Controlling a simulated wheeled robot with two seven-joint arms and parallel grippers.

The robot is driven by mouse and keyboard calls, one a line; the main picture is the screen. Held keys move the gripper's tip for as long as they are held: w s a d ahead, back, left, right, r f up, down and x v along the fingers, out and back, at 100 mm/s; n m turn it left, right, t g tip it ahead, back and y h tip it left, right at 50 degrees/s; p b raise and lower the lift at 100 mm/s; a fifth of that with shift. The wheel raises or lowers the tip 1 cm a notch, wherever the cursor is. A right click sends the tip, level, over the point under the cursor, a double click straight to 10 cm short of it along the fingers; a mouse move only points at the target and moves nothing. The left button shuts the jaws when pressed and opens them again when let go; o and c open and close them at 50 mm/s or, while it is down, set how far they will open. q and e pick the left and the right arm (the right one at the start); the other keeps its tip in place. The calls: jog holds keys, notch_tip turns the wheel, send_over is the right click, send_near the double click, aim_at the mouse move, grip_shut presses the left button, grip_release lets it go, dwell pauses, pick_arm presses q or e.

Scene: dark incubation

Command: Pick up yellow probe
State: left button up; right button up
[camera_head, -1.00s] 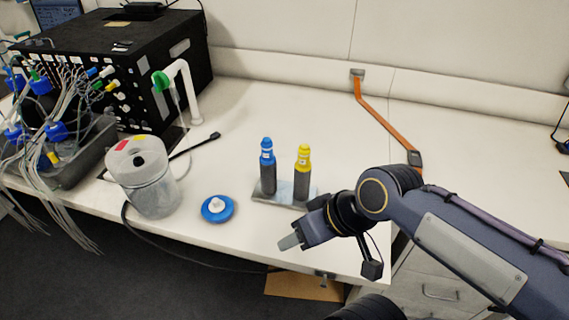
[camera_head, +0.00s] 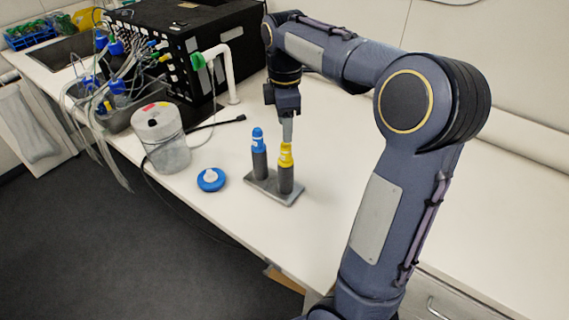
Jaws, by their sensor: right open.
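The yellow probe (camera_head: 286,170), dark grey with a yellow top, stands upright in a grey holder (camera_head: 262,186) on the white bench. A blue-topped probe (camera_head: 258,155) stands upright beside it on the left. My right gripper (camera_head: 287,130) points down right above the yellow top. Its fingertips appear just at or behind the top of the yellow cap; I cannot tell whether they touch it. It is open, and the probe still stands in the holder. My left gripper is not in view.
A black box (camera_head: 189,50) with tubes and a white pipe (camera_head: 230,75) stands behind. The bench's front edge (camera_head: 222,230) is close. Bench right of the holder is clear.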

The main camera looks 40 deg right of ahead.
aim_at(286, 145)
notch_tip(286, 145, down, 8)
jog(key=shift+r+p, duration=0.2)
jog(key=shift+p, duration=0.3)
grip_shut()
